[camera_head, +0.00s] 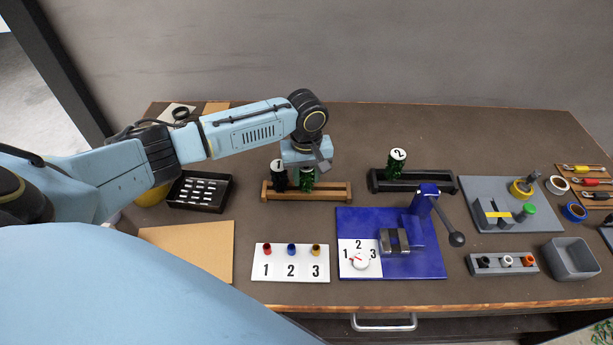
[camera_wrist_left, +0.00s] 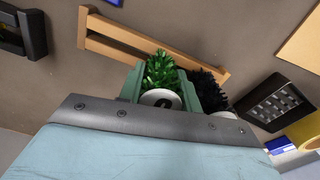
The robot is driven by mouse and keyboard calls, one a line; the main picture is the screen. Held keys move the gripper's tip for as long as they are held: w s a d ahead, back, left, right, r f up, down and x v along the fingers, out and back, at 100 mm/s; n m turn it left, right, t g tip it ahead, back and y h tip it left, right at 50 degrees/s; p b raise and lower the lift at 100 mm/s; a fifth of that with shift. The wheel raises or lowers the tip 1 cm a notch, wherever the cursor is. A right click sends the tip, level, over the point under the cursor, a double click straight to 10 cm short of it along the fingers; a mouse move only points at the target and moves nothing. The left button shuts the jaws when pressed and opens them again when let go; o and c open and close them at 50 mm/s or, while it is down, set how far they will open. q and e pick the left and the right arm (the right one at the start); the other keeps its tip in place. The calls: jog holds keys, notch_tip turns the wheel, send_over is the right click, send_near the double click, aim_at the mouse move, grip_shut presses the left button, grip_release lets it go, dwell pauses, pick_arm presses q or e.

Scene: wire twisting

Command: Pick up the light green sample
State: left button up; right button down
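The light green sample (camera_head: 307,179) is a bright green bristly piece at the wooden rack (camera_head: 335,192), right of a black sample marked 1 (camera_head: 278,178). My left gripper (camera_head: 308,160) is over it, pointing down and covering its top. In the left wrist view, the green sample (camera_wrist_left: 160,72) and its white cap lie between the two greenish fingers (camera_wrist_left: 161,90). The fingers are close to both sides of the cap; I cannot tell if they press on it. The dark sample (camera_wrist_left: 203,82) is just beside the right finger. My right gripper is not in view.
A dark rack (camera_head: 425,186) with a dark green sample marked 2 (camera_head: 396,164) stands to the right. A blue press base (camera_head: 430,268) with a lever and a white numbered board (camera_head: 290,274) are in front. A black tray (camera_head: 183,203) lies left.

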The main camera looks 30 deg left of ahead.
pick_arm(q)
jog(key=shift+r, duration=0.1)
notch_tip(320, 180, up, 10)
jog(key=shift+f+p, duration=0.1)
jog(key=shift+p, duration=0.65)
jog(key=shift+o, duration=1.3)
jog(key=shift+c, duration=1)
notch_tip(320, 180, up, 5)
jog(key=p, duration=0.7)
